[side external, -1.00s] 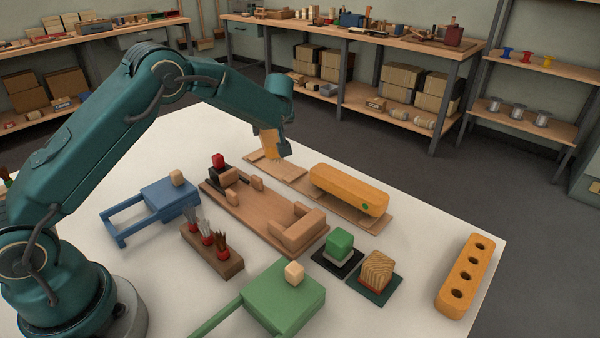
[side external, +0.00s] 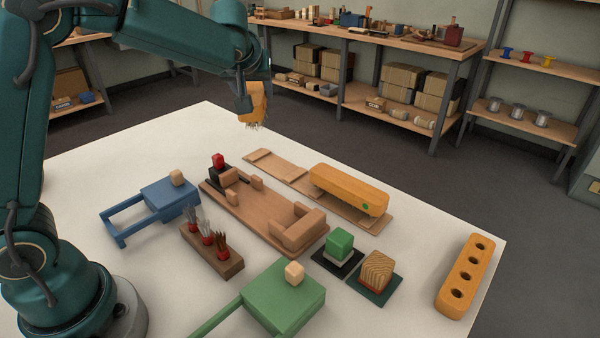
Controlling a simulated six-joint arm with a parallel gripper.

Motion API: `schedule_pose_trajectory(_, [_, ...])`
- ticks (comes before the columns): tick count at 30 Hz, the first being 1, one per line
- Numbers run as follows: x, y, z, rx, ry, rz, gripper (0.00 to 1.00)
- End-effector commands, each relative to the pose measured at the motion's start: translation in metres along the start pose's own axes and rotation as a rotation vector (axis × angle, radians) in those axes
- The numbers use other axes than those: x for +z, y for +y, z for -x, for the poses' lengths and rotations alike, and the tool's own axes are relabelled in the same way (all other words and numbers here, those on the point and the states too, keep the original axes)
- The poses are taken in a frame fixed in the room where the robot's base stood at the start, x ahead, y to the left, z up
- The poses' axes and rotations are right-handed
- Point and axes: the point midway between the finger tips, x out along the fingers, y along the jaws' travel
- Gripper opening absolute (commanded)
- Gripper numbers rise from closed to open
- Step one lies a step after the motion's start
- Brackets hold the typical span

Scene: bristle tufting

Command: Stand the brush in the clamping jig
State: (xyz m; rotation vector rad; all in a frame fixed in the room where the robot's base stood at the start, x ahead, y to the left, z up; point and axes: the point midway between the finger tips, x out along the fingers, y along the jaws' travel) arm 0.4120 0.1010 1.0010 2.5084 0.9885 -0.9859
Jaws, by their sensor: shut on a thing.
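My gripper (side external: 246,104) is shut on a yellow-orange wooden brush (side external: 257,104). The brush is upright in the air above the back of the white table, with short pale bristles pointing down. The clamping jig (side external: 262,217) lies mid-table: a flat wooden base with a large stepped block at its near right end, smaller blocks, and a red knob (side external: 218,160) on a black part at the far left end. The brush is well above and behind the jig, apart from it.
A wooden plank (side external: 286,172) behind the jig carries a long yellow-orange block (side external: 349,189). Around the jig stand a blue drawer-like fixture (side external: 170,195), a bristle-tuft holder (side external: 226,264), a green block fixture (side external: 284,298), two small pads with blocks, and a holed orange block (side external: 467,276).

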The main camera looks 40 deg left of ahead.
Motion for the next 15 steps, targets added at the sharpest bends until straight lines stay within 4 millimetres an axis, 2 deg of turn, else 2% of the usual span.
schedule_pose_trajectory(1, [0.005,0.019,0.026,0.058,0.006,-0.044,0.0])
schedule_pose_trajectory(6, [0.038,0.052,0.095,0.219,0.003,-0.197,0.0])
schedule_pose_trajectory(12, [0.085,0.058,0.156,0.397,0.001,-0.367,0.0])
schedule_pose_trajectory(15, [0.106,0.052,0.172,0.47,0.001,-0.436,0.0])
